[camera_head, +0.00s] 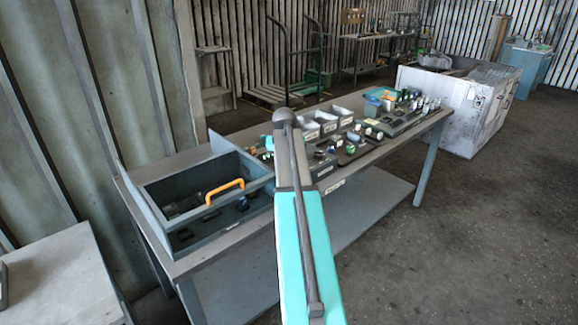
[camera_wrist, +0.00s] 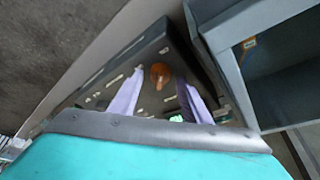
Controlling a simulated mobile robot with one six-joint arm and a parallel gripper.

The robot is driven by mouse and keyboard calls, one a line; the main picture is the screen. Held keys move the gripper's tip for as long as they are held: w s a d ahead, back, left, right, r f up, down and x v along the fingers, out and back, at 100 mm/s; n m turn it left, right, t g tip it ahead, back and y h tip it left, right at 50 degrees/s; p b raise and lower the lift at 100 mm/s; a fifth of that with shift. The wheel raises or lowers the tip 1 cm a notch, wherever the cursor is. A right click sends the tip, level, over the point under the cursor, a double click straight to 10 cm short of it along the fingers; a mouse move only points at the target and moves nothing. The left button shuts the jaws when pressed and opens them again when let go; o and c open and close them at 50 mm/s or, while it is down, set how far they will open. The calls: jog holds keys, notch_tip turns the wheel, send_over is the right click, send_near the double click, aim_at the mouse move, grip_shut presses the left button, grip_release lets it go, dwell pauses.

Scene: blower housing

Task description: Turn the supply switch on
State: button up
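A dark panel (camera_wrist: 95,88) with small pale labels and marks lies below my gripper in the wrist view. An orange-brown round knob (camera_wrist: 160,74) stands on it; I cannot read whether it is the supply switch or which way it is set. My gripper (camera_wrist: 161,80) is open, with its two pale fingers spread apart. In this view the knob lies between the fingertips; I cannot tell whether they touch it. A small green part (camera_wrist: 176,118) shows near the gripper's base. In the head view my arm hides the gripper and part of the bench.
A blue-grey open box (camera_wrist: 226,62) stands close to the right of the panel in the wrist view. In the head view it has an orange handle (camera_head: 225,191). Grey bins (camera_head: 327,121) and several small parts crowd the workbench (camera_head: 362,178). Floor to the right is clear.

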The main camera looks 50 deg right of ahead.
jog(key=shift+s+a+r, duration=0.1)
jog(key=shift+r, duration=0.05)
jog(key=b+v, duration=0.2)
jog(key=v, duration=1.1)
jog(key=shift+r+b, duration=0.3)
jog(key=shift+r, duration=0.05)
dwell(0.5)
